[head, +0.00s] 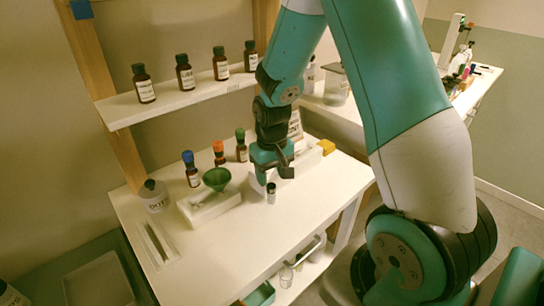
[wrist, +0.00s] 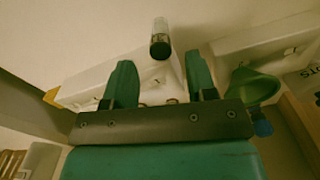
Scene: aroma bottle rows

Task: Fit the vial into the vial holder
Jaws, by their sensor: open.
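The vial (head: 271,193), small with a dark cap, stands upright on the white table in front of my gripper (head: 277,172). In the wrist view the vial (wrist: 160,30) shows just beyond the gap between the two green fingers of my gripper (wrist: 158,62). The fingers are apart, and nothing is held between them. A long white block, which looks like the vial holder (head: 308,161), lies behind my gripper and is partly hidden by it. It also shows in the wrist view (wrist: 85,88) behind the fingers. Small round shapes on it are partly covered by my gripper.
A green funnel (head: 216,178) sits on another white block (head: 212,207) to the left. Several dark bottles stand behind it, and more line the shelf (head: 185,99). The front of the table (head: 235,245) is clear.

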